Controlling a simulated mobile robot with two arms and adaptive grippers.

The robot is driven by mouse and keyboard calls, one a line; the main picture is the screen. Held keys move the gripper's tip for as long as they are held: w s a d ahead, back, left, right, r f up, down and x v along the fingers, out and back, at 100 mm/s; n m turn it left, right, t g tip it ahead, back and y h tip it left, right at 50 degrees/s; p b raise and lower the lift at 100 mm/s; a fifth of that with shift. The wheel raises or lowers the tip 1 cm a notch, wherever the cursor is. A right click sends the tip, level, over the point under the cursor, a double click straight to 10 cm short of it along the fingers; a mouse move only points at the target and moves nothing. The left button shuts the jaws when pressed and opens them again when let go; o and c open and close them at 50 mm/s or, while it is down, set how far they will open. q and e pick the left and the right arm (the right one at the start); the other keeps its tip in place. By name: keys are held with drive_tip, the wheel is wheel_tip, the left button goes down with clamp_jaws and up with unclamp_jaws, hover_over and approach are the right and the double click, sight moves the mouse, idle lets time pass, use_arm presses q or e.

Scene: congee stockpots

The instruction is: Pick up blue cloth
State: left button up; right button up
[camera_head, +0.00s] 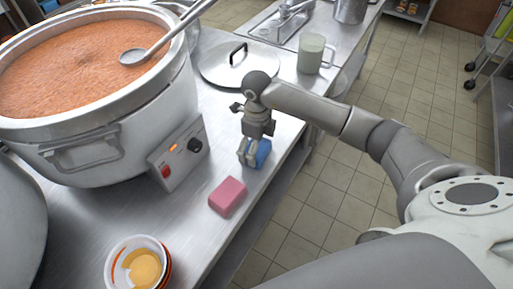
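The blue cloth (263,152) is a small blue block-like piece at the right edge of the steel counter, partly hidden by my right gripper. My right gripper (250,156) points down at it, with its light grey fingers against or around its left side. I cannot tell whether the fingers are closed on the cloth, or whether it rests on the counter. My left gripper is out of view.
A pink sponge-like block (227,197) lies nearer on the counter (190,225). A large stockpot (105,150) of orange congee with a ladle (160,45) stands left. Stacked bowls (137,265) are in front. A lid (238,66) and a mug (311,54) stand behind.

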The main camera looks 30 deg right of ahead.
drive_tip(key=shift+f, duration=0.7)
drive_tip(key=shift+c, duration=0.6)
drive_tip(key=c, duration=0.7)
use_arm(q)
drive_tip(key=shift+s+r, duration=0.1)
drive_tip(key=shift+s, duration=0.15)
use_arm(e)
drive_tip(key=shift+o, duration=0.2)
